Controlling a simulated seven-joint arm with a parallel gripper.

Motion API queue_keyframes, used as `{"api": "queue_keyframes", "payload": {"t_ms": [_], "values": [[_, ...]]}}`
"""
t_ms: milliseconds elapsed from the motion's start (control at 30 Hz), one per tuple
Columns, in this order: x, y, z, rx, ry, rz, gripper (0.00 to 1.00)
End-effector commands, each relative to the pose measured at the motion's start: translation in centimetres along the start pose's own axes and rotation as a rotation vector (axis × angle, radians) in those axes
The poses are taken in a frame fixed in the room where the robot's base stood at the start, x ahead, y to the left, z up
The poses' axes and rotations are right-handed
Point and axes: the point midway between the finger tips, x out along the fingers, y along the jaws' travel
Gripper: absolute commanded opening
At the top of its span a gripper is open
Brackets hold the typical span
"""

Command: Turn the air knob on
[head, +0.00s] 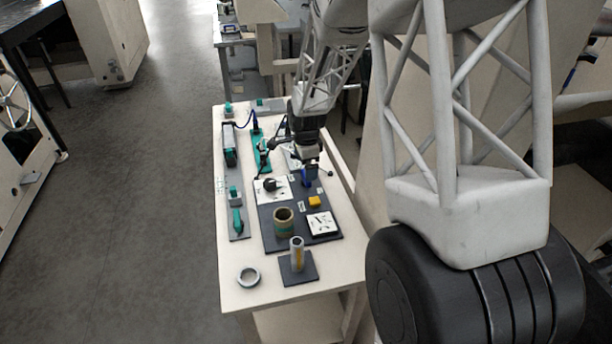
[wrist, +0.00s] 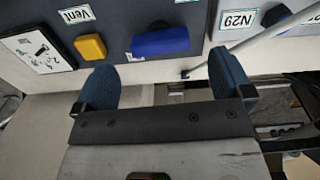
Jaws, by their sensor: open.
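My gripper (wrist: 165,82) is open and empty, with two blue fingertips spread wide in the wrist view. In the head view my gripper (head: 307,165) is above the right edge of the dark panel (head: 283,240). In the wrist view a blue knob or lever (wrist: 160,41) on the panel lies just beyond the gap between the fingertips, apparently untouched. I cannot read which control is marked air.
A black knob on a white plate (head: 284,194), a cardboard roll (head: 283,222), a white dial plate (head: 322,224) and a post on a base (head: 297,257) share the tabletop (head: 245,295). A ring (head: 248,277) lies front left. In the wrist view a pale rod (wrist: 250,45) slants near the right fingertip.

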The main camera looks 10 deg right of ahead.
Motion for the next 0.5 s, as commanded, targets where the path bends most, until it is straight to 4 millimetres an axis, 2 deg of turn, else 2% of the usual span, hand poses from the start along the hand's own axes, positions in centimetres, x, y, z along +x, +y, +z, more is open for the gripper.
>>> {"api": "queue_keyframes", "payload": {"t_ms": [200, 500], "values": [[2.6, 0.0, 0.0, 0.0, 0.0, 0.001, 0.98], [4.6, 0.0, 0.0, 0.0, 0.0, 0.0, 0.98]]}}
